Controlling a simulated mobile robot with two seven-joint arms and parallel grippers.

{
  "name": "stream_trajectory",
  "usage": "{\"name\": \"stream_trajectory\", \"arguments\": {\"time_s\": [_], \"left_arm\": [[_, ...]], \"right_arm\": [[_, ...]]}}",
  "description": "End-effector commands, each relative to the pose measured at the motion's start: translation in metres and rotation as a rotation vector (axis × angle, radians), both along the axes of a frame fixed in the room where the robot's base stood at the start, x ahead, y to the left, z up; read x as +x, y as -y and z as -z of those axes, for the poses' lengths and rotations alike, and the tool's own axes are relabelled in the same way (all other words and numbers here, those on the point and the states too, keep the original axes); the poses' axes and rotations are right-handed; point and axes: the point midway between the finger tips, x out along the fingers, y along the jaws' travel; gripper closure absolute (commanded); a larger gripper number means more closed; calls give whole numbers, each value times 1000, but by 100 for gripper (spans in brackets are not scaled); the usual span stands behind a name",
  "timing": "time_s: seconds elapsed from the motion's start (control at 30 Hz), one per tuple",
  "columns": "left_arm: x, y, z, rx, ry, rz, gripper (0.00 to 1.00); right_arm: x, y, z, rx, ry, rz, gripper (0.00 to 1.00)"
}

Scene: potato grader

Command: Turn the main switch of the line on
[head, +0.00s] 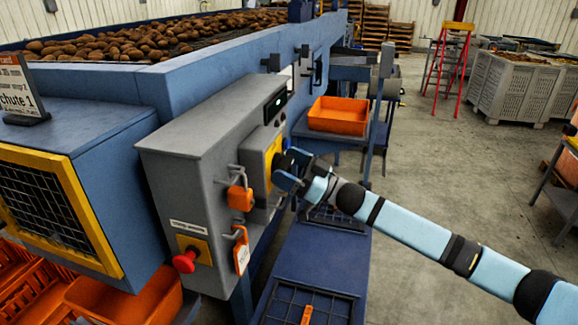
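The grey control box (200,150) is fixed to the side of the blue potato line. On its right-hand face, a smaller grey housing carries a yellow plate (272,153), which looks like the main switch's plate. My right gripper (284,168) is right at this plate, with its arm coming in from the right. The gripper covers the middle of the plate, so the switch handle and its position are hidden. I cannot tell whether the fingers are open, shut or touching the handle. My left gripper is not in view.
An orange padlock (240,197), a red stop button (184,262) and an orange-edged tag (242,257) are on the box, left of and below my gripper. An orange crate (338,116) stands behind. The floor to the right (430,170) is clear.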

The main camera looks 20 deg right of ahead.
Motion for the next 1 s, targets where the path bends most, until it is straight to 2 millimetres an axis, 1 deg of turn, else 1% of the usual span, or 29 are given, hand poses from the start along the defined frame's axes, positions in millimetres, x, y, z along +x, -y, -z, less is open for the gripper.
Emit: {"name": "stream_trajectory", "arguments": {"time_s": [0.03, 0.07, 0.1, 0.17, 0.2, 0.23, 0.47, 0.63, 0.77, 1.0], "left_arm": [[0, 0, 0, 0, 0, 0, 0], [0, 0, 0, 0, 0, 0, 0], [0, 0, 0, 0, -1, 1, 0], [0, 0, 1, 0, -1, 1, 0], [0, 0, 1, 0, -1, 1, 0], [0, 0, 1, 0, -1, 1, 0], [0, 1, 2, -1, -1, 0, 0], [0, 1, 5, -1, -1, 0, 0], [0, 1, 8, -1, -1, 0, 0], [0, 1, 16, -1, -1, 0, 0]], "right_arm": [[0, 0, 0, 0, 0, 0, 9], [0, 0, 0, 0, 0, 0, 16], [0, 0, 0, 0, 0, 0, 25], [0, 0, 0, 0, 0, 0, 39], [0, 0, 0, 0, 0, 0, 48], [0, 0, 0, 0, 0, 0, 49], [0, 0, 0, -9, 13, 0, 49], [0, 1, 1, -41, 61, -1, 49], [0, 1, 1, -88, 130, 0, 49], [1, 1, 1, -206, 305, 0, 49]]}}
